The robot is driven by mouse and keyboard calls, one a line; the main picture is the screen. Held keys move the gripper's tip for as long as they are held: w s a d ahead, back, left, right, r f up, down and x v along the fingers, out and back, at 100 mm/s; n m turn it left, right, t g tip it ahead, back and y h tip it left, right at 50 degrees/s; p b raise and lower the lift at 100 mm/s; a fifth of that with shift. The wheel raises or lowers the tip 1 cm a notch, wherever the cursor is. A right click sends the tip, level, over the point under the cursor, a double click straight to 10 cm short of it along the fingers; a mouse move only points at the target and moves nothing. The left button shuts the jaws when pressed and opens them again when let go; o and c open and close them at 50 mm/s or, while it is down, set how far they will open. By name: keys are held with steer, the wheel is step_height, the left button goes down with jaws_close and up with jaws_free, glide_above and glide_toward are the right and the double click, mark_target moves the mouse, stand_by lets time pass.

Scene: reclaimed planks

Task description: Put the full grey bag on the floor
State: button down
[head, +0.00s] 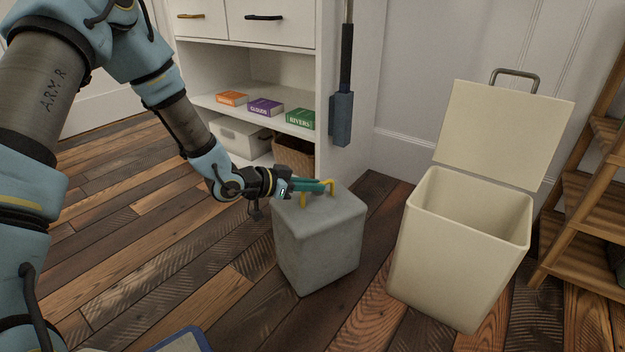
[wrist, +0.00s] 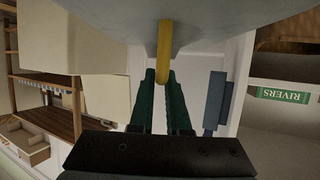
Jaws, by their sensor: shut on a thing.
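The full grey bag (head: 318,245) is a boxy grey block with a yellow handle (head: 331,188) on top. It is upright at the floor, left of the cream bin; whether its base touches the boards is hard to tell. My gripper (head: 325,187) reaches in from the left at the top of the bag, with its green fingers shut on the yellow handle. In the wrist view the handle (wrist: 164,50) runs between the two green fingers, and the grey bag (wrist: 205,15) fills the top edge.
The cream bin (head: 450,255) stands open and looks empty at the right, its lid (head: 505,130) raised. A wooden rack (head: 590,200) is at the far right. Plank floor (head: 180,270) is clear at left.

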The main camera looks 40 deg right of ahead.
steer(key=shift+f, duration=0.2)
steer(key=c, duration=1.2)
jaws_free()
steer(key=shift+f, duration=0.1)
steer(key=shift+c, duration=0.2)
steer(key=o, duration=0.4)
steer(key=shift+c, duration=0.2)
steer(key=shift+w+a+r+p, duration=0.1)
steer(key=shift+a+r+p, duration=0.25)
steer(key=shift+a, duration=0.1)
steer(key=p+v, duration=0.4)
steer(key=v, duration=0.7)
steer(key=shift+a+f, duration=0.1)
steer(key=shift+f, duration=0.1)
